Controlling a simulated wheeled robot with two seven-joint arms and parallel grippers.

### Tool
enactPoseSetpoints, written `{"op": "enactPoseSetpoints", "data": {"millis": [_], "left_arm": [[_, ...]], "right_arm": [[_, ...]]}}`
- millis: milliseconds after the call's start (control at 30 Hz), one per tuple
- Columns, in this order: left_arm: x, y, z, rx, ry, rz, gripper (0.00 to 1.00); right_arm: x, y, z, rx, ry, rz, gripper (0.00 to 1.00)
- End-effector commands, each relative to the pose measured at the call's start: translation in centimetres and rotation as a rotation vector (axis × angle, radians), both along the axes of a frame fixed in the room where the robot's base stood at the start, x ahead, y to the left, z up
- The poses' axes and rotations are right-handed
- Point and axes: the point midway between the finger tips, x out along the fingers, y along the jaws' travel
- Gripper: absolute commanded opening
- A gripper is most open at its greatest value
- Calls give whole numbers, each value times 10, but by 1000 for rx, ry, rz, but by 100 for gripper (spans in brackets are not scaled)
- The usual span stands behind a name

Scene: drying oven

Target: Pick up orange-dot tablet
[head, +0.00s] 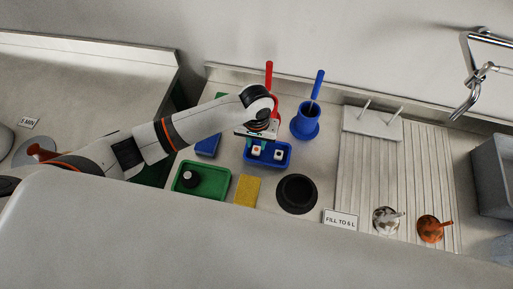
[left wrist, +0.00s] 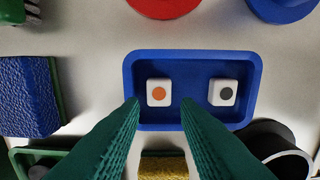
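The orange-dot tablet, a small white block with an orange dot on top (left wrist: 159,92), lies in the left half of a blue tray (left wrist: 193,57). In the head view the tablet (head: 257,150) shows just below my left gripper (head: 256,137). A similar white tablet with a dark dot (left wrist: 223,92) lies to its right in the same tray. In the left wrist view my left gripper's two green ribbed fingers (left wrist: 159,103) are spread apart, with the orange-dot tablet between and beyond their tips. Nothing is held. My right gripper is not in view.
A blue holder with a brush (head: 305,122) stands behind right. A blue sponge (head: 208,146) lies left.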

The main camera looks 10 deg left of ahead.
Motion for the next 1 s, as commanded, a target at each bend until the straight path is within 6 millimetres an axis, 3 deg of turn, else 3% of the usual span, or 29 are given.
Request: {"op": "enactPoseSetpoints", "data": {"millis": [133, 300, 533, 733, 1000], "left_arm": [[4, 2, -21, 4, 3, 1, 29], [4, 1, -40, 2, 1, 0, 29], [4, 1, -43, 1, 0, -1, 29], [4, 1, -42, 1, 0, -1, 2], [4, 1, -40, 1, -1, 0, 1]], "right_arm": [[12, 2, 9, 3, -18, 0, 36], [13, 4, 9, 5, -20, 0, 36], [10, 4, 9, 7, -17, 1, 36], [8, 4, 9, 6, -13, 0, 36], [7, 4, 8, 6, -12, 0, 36]]}}
